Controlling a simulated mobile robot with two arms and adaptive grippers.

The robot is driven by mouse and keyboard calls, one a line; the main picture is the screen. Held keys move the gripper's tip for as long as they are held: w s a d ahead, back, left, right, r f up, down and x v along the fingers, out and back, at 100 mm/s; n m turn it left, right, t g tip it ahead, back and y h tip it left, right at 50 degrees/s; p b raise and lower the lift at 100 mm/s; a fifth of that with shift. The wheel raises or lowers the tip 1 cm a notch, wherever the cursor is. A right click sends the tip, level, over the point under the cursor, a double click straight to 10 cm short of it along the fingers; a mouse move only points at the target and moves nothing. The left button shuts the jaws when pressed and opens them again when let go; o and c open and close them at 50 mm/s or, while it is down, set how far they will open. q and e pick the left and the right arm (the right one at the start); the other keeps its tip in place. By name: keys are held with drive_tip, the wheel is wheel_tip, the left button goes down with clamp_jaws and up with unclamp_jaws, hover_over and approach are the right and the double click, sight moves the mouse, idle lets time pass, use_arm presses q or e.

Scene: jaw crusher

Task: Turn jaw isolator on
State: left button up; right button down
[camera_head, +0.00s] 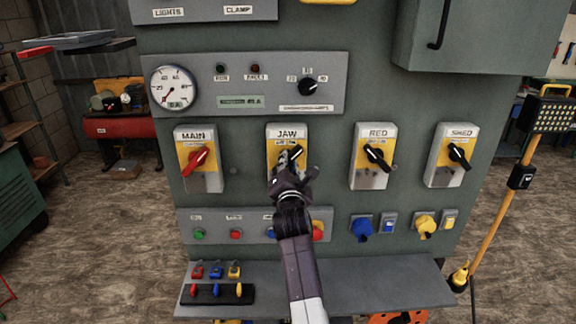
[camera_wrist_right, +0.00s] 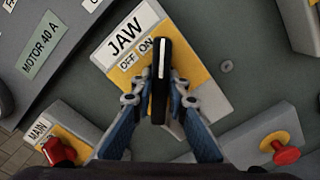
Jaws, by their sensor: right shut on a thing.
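The jaw isolator (camera_head: 288,134) is a grey box with a yellow plate marked JAW, in the middle of the panel's row of isolators. It also fills the centre of the right wrist view (camera_wrist_right: 122,42). Its black handle (camera_wrist_right: 161,75) stands between the fingers of my right gripper (camera_wrist_right: 160,100), which is shut on it. In the wrist view the handle's upper end lies by the ON label. In the head view my right gripper (camera_head: 291,172) covers the lower part of the box and much of the handle. My left gripper is not in view.
The main isolator (camera_head: 198,158) with a red handle is to the left. The red (camera_head: 373,156) and shed (camera_head: 450,156) isolators are to the right. Buttons, including a red one (camera_wrist_right: 287,155), lie below. A grey shelf (camera_head: 390,285) juts out under the panel.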

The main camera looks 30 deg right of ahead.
drive_tip(key=shift+m, duration=0.3)
drive_tip(key=c, duration=1.9)
unclamp_jaws()
wheel_tip(320, 180, up, 10)
drive_tip(key=shift+r, duration=0.1)
drive_tip(key=shift+d, duration=0.15)
